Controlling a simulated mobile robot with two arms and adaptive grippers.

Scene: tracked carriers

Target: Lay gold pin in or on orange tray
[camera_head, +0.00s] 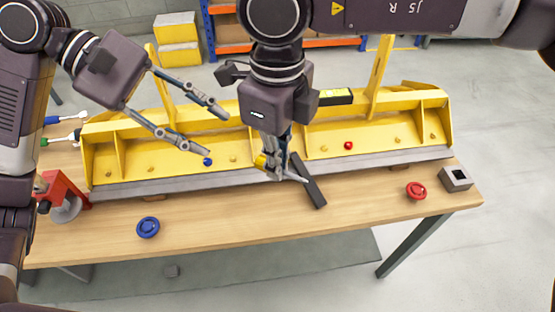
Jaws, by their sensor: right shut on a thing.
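My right gripper (285,176) points down over the middle of the wooden table, in front of the yellow carrier. It is shut on a small gold piece, which looks like the gold pin (261,161); the fingers hide most of it. My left gripper (212,130) is open and empty, with its fingers spread above the left part of the yellow carrier. I cannot make out an orange tray in this view.
The long yellow carrier (150,158) with a grey front edge spans the table (240,215). A dark bar (308,182) lies beside my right gripper.

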